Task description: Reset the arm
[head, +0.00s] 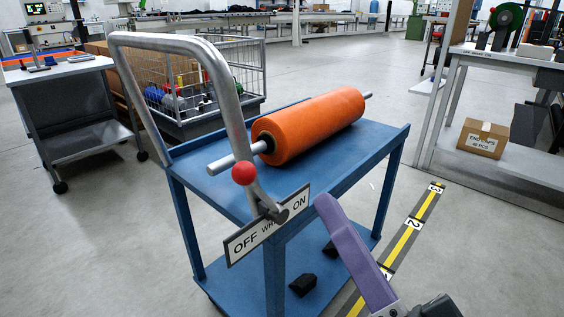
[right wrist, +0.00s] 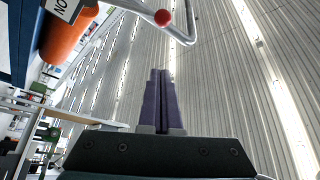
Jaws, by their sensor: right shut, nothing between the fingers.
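My right gripper (head: 326,206) has purple fingers and points up and left beside the right side of the blue cart (head: 220,195). In the right wrist view its fingers (right wrist: 161,78) are pressed together with nothing between them. The fingers are apart from the red ball (head: 244,173) and from the OFF/ON sign (head: 268,226) on the cart's near corner. The red ball also shows in the right wrist view (right wrist: 163,18). My left gripper is not in view.
An orange roll (head: 310,125) on a metal bar lies on the cart top. The bent grey handle (head: 185,43) rises at its left. A wire basket (head: 205,120) stands behind it. A bench (head: 520,62) and cardboard box (head: 482,138) are at right. The floor between is clear.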

